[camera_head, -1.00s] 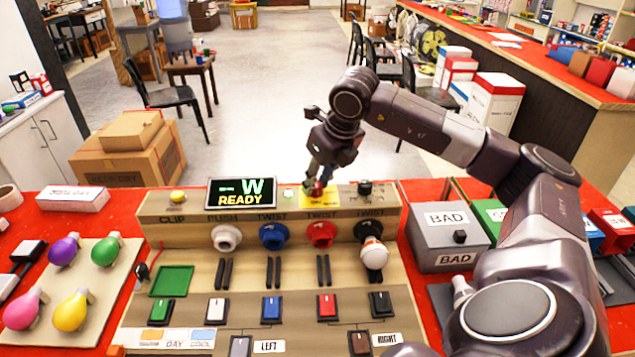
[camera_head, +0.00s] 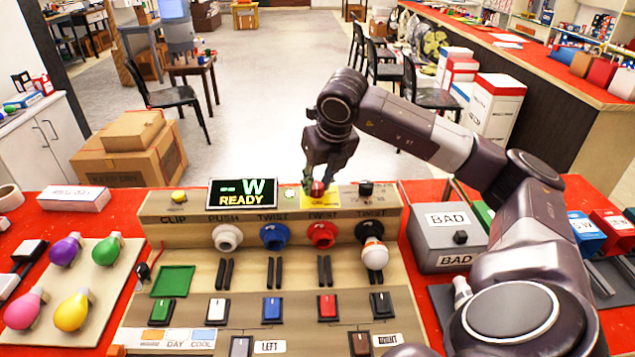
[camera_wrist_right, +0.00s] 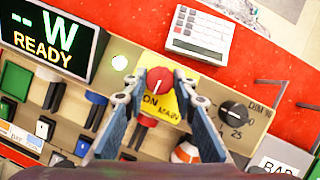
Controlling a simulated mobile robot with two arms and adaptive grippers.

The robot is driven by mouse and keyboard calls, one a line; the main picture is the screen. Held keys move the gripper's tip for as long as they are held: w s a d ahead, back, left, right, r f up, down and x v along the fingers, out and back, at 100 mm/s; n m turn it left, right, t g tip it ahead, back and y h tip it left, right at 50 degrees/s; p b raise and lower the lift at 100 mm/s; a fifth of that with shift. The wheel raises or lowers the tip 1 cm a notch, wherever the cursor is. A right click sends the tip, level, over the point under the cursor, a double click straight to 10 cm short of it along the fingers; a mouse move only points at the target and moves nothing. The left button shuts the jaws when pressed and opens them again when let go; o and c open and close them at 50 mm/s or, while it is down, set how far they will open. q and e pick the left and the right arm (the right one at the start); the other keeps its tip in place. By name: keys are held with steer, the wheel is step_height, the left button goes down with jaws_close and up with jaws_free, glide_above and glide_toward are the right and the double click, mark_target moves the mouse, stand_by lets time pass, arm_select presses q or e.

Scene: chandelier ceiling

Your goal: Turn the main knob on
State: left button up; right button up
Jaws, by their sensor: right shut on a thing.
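The main knob (camera_wrist_right: 157,82) is a red knob on a yellow plate (camera_wrist_right: 183,98) marked "ON" and "MAIN" on the test panel. In the head view the red knob (camera_head: 317,188) is at the top edge of the panel, partly hidden by my gripper. My right gripper (camera_wrist_right: 160,88) reaches down from above, with its fingers on both sides of the knob and shut on it. In the head view the right gripper (camera_head: 318,180) is at the knob. My left gripper is not in view.
A display (camera_head: 241,193) reading "-- W READY" is left of the knob, with a lit green lamp (camera_wrist_right: 119,62) between them. A black dial (camera_wrist_right: 233,112) marked with numbers is on the other side. A grey "BAD" box (camera_head: 447,236) stands right of the panel.

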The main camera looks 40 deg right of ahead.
steer(key=o, duration=1.2)
steer(key=shift+c, duration=0.2)
steer(key=v, duration=1.2)
